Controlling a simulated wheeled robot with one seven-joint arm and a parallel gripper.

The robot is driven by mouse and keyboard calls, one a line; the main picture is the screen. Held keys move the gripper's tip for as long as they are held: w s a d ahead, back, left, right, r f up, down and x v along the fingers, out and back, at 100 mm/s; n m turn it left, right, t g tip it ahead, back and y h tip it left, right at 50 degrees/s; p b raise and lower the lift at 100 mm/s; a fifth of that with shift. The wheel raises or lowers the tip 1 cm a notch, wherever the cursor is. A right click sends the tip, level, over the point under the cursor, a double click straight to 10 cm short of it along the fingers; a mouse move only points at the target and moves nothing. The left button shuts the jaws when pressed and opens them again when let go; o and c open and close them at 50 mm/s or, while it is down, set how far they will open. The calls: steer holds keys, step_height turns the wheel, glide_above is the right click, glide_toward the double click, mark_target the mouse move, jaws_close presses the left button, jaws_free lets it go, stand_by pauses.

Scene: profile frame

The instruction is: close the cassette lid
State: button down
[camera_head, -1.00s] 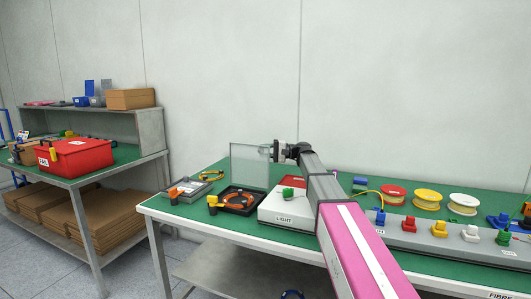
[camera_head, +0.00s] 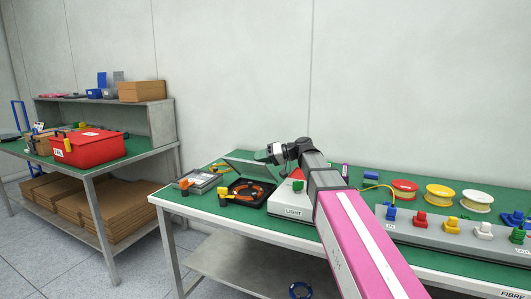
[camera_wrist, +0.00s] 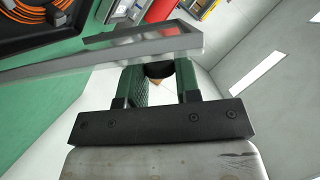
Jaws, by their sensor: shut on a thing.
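The cassette is a black tray (camera_head: 240,199) with a coil of orange fibre inside, near the left end of the green-topped table. Its pale see-through lid (camera_head: 245,166) stands half tilted over the tray, apart from it at the front edge. My gripper (camera_head: 267,154) is at the lid's upper right edge and is shut on the lid. In the wrist view, the lid's grey rim (camera_wrist: 100,64) crosses just at the tips of my green-padded fingers (camera_wrist: 160,78). A dark round piece shows between the fingers. The tray and orange coil (camera_wrist: 40,20) appear at top left.
A white box marked LIGHT (camera_head: 293,211) stands right of the cassette, under my arm. A grey device (camera_head: 197,182) is on its left. Red, yellow and white spools (camera_head: 444,194) and coloured connectors on a grey bar are to the right. A red toolbox (camera_head: 87,149) sits on another bench.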

mark_target(266, 165)
steer(key=shift+s+a+f+n+t+h, duration=0.3)
steer(key=shift+s+f+n, duration=0.2)
steer(key=shift+s+f, duration=0.25)
steer(key=shift+s+a+f+n+t+h, duration=0.2)
steer(key=shift+s+f+n+t, duration=0.1)
steer(key=shift+s+f+n, duration=0.35)
steer(key=shift+s, duration=0.1)
steer(key=c, duration=0.8)
jaws_free()
steer(key=shift+v, duration=3.75)
steer(key=shift+c, duration=0.4)
